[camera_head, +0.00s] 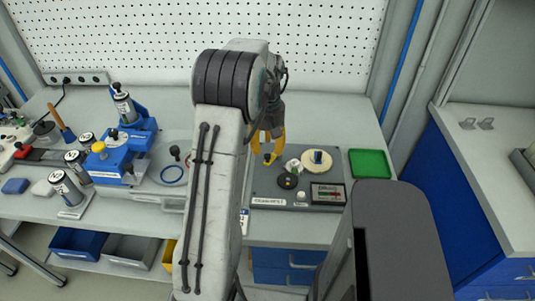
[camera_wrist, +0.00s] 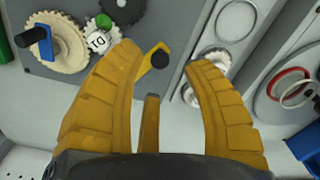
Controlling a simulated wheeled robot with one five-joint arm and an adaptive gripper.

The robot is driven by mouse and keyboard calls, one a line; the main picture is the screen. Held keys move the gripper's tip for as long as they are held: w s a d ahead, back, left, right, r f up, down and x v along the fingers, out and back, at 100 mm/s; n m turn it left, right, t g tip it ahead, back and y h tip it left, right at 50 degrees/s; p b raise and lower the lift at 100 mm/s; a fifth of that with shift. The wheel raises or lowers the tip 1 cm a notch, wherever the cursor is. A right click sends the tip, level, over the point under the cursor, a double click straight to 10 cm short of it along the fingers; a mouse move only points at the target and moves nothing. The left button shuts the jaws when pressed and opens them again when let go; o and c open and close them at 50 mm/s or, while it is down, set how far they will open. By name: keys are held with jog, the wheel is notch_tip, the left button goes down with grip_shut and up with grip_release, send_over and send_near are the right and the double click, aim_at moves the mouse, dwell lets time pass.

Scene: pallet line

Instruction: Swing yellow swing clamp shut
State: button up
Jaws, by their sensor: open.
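The yellow swing clamp (camera_wrist: 147,64) is a short yellow arm with a black knob, at the edge of a grey plate in the wrist view. In the wrist view my gripper (camera_wrist: 162,58) has its yellow fingers spread, one on either side of the clamp. The left finger is close to the clamp arm; I cannot tell whether they touch. The right finger is clear of it. In the head view my gripper (camera_head: 268,146) points down over the left end of the grey plate (camera_head: 265,190), and the clamp is hard to tell from the yellow fingers there.
Blue fixtures (camera_head: 112,160) and cans stand further left.

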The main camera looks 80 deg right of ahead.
aim_at(267, 155)
jog(key=shift+f, duration=1.9)
jog(key=shift+o, duration=0.3)
grip_shut()
